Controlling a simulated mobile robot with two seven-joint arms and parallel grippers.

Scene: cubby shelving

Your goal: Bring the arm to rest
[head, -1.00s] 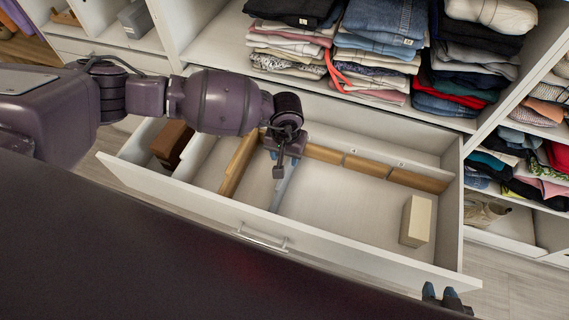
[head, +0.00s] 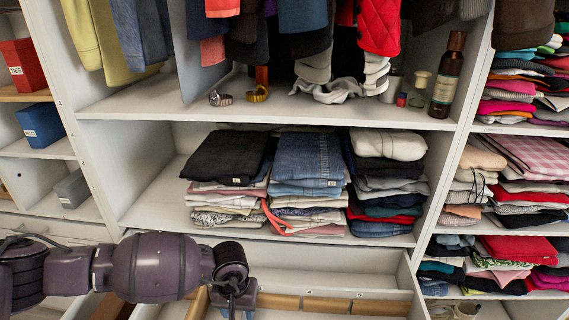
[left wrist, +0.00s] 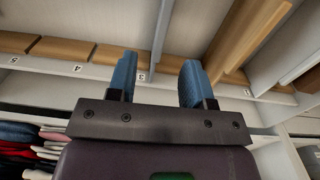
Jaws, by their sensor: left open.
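My left arm comes in from the left along the bottom of the head view. Its gripper (head: 236,310) hangs over the open drawer (head: 340,279) and is partly cut off by the bottom edge. In the left wrist view, the two blue fingers of the left gripper (left wrist: 158,78) are apart with nothing between them. Beyond them are the drawer's wooden dividers and numbered white strip (left wrist: 110,73). My right gripper is not in view.
Folded clothes (head: 308,160) fill the shelf above the drawer. A brown bottle (head: 447,78), small jars and bracelets stand on the shelf over that, under hanging clothes. More folded stacks (head: 520,180) are at the right. Blue and red boxes (head: 40,124) sit at the left.

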